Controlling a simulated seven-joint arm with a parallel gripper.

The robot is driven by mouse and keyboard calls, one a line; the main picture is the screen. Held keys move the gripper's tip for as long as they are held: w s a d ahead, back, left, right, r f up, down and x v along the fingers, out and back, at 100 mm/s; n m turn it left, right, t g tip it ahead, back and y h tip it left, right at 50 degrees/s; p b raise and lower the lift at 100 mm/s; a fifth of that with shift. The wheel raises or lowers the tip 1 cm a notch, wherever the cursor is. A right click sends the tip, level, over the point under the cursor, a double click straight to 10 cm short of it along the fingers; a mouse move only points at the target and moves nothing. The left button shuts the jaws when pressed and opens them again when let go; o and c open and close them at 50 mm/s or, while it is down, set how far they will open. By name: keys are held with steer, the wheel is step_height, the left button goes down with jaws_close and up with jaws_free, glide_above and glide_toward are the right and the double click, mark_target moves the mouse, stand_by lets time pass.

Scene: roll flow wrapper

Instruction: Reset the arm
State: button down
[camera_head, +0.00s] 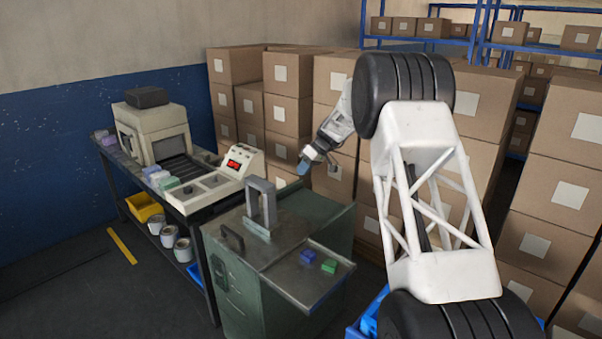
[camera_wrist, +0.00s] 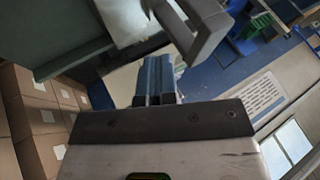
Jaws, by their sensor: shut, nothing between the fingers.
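My gripper (camera_head: 304,167) is raised above the green metal cabinet, to the right of the grey upright frame, in the head view. In the wrist view my gripper (camera_wrist: 155,72) has its blue fingers together, with nothing between them. The white lattice link of my arm fills the right middle of the head view. The grey upright frame (camera_head: 270,205) stands on the cabinet top, apart from my gripper. It also shows at the top of the wrist view (camera_wrist: 209,40).
The green cabinet (camera_head: 236,293) carries a side tray (camera_head: 300,288) with a blue block (camera_head: 308,255) and a green block (camera_head: 329,266). A wrapping machine (camera_head: 150,130) stands on the bench at left. Stacked cartons (camera_head: 287,115) rise close behind my gripper.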

steer(key=s+d+r+m+h, duration=0.15)
steer(key=s+r, duration=0.45)
steer(key=s, duration=0.6)
steer(key=s+d+r+m+t+h, duration=0.1)
steer(key=s+d+r+m, duration=0.15)
steer(key=s+r, duration=0.6)
steer(key=s+d+r+m+h, duration=0.1)
steer(key=s+d+r+h, duration=0.15)
steer(key=s, duration=1.15)
steer(key=s+d+f+m+h, duration=0.1)
steer(key=s, duration=1.1)
steer(key=s+d+f+m+t, duration=0.1)
steer(key=s+d+f+m, duration=0.1)
steer(key=s, duration=1)
steer(key=s+d+f+m+t+h, duration=0.1)
steer(key=s+d+f+m, duration=0.1)
steer(key=s, duration=1.1)
steer(key=shift+f+h, duration=0.15)
steer(key=shift+h, duration=0.15)
